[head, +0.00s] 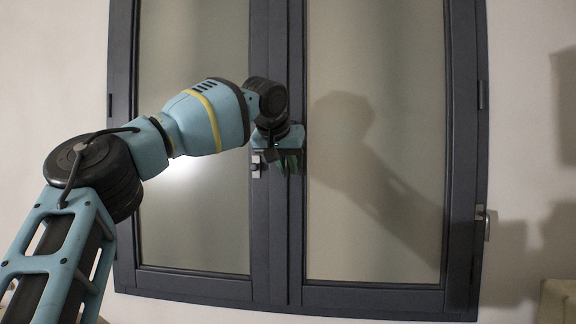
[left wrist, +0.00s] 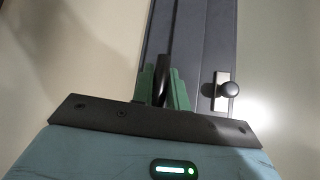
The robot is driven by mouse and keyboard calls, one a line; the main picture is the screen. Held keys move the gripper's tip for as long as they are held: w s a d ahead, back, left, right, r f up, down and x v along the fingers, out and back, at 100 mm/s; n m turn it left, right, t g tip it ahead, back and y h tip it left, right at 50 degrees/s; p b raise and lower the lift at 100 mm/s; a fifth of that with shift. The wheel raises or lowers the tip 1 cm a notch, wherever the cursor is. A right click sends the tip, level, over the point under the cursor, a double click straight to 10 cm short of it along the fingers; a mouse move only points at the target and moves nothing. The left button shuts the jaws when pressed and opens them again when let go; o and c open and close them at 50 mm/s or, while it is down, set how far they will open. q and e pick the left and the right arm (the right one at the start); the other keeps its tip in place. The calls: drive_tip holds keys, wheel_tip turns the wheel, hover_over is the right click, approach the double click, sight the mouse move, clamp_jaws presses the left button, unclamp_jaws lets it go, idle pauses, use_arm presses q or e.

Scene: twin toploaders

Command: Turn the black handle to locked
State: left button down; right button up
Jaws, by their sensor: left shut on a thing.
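The black handle (left wrist: 161,72) shows in the left wrist view as a dark bar between my green fingers, running roughly along the length of the dark window frame bar. My left gripper (left wrist: 163,90) is shut on it. In the head view my left gripper (head: 289,163) is at the middle bar of the window (head: 296,225). There the fingers and wrist hide the handle, so its exact angle cannot be told. My right gripper is in neither view.
A small dark knob on a silver plate (head: 257,166) sits on the frame just left of my fingers; it also shows in the left wrist view (left wrist: 230,89). A metal fitting (head: 486,224) is at the window's right edge. A pale object (head: 558,302) stands lower right.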

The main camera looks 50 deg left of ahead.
use_arm(q)
drive_tip(key=c, duration=1.4)
unclamp_jaws()
drive_tip(key=shift+v, duration=3.9)
